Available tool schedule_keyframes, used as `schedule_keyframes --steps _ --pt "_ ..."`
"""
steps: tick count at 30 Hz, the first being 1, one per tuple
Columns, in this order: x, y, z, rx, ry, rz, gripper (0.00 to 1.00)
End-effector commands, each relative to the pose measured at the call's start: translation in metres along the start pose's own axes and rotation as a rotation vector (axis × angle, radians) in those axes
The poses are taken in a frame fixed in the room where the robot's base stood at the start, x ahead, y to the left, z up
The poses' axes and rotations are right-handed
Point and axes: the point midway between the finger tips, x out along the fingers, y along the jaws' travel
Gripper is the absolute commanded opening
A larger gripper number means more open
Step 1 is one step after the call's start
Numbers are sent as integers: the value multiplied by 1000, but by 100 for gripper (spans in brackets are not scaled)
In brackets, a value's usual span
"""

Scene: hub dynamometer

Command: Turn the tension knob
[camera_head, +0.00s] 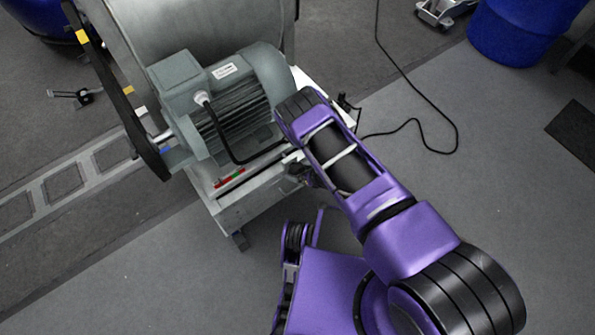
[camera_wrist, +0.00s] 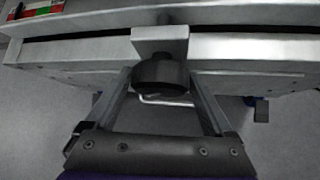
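The tension knob (camera_wrist: 160,72) is a dark round knob under a light metal bracket (camera_wrist: 160,40) on the front edge of the machine's frame. In the wrist view, the two fingers of my gripper (camera_wrist: 161,84) stand apart, one at each side of the knob. The fingertips are close to its sides; contact is not clear. A thin bent metal rod (camera_wrist: 165,102) shows just below the knob. In the head view, my gripper (camera_head: 297,171) is at the cart's front right corner, mostly hidden by my purple arm. I cannot make out the knob there.
A grey motor (camera_head: 240,100) with a black cable stands on the cart (camera_head: 245,205) beside a large drum (camera_head: 190,35). Small red and green parts (camera_head: 228,178) lie along its edge. A loose black cable (camera_head: 440,115) lies on the floor. A blue bin (camera_head: 510,40) stands at upper right.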

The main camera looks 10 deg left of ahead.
Motion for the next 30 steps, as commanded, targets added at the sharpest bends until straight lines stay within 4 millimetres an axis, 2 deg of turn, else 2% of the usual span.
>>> schedule_keyframes --steps 1,9,11,20,30 --pt "0 0 0 0 0 0 77" --pt "0 0 0 0 0 0 28" --pt "0 0 0 0 0 0 20" --pt "-1 -1 0 31 0 29 20" --pt "-1 -2 -1 193 -2 191 20"
